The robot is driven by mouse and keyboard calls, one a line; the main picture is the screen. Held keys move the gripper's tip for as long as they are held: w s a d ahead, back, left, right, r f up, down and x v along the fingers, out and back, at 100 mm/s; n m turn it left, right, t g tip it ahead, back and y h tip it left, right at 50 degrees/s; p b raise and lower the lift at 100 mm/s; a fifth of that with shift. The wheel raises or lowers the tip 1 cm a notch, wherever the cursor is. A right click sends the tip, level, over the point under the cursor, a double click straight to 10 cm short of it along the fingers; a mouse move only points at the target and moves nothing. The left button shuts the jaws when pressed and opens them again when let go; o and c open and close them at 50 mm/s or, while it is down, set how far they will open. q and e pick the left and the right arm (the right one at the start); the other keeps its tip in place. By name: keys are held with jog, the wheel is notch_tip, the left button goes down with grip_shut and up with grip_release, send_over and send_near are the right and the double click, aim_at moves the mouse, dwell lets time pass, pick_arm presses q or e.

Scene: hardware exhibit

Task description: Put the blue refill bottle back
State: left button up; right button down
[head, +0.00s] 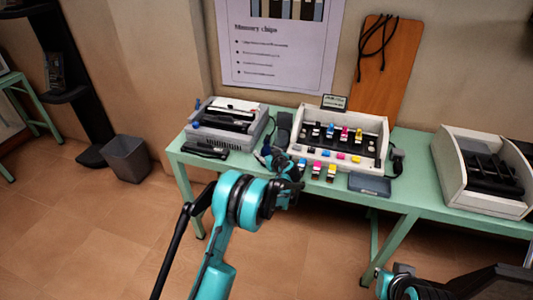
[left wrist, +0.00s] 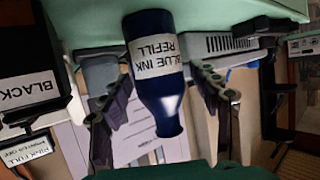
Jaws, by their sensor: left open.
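The blue refill bottle (left wrist: 170,95) fills the middle of the left wrist view, which shows the scene upside down. Its white label reads "BLUE INK REFILL". It stands with its base at the green table (left wrist: 110,20). My left gripper (left wrist: 165,78) is open, with one finger on each side of the bottle. Gaps show between the fingers and the bottle, and no grip is visible. In the head view my left gripper (head: 283,163) is at the table's front edge, and it largely hides the bottle.
A grey printer (head: 225,125) stands left on the table. A white tray (head: 375,172) with several coloured cartridges stands right of the gripper. A black container labelled "BLACK" (left wrist: 28,60) is close beside the gripper. A bin (head: 127,160) stands on the floor.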

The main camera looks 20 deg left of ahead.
pick_arm(q)
jog(key=p+v, duration=0.3)
jog(key=v, duration=0.8)
jog(key=s+a+r+m+g+h, duration=0.1)
jog(key=s+a+r+m+h, duration=0.1)
jog(key=s+r, duration=0.6)
jog(key=s+a+r+m+g+h, duration=0.15)
jog(key=s+r, duration=0.25)
jog(key=s, duration=0.7)
jog(key=s+d+m+h, duration=0.1)
jog(key=s+m+h, duration=0.1)
jog(key=s, duration=0.8)
jog(key=s+d+f+m+g+h, duration=0.1)
jog(key=s+d+h, duration=0.1)
jog(key=s, duration=0.9)
jog(key=shift+d+f+m, duration=0.2)
jog(key=shift+d+m, duration=0.1)
jog(key=shift+m, duration=0.05)
jog(key=shift+h, duration=0.25)
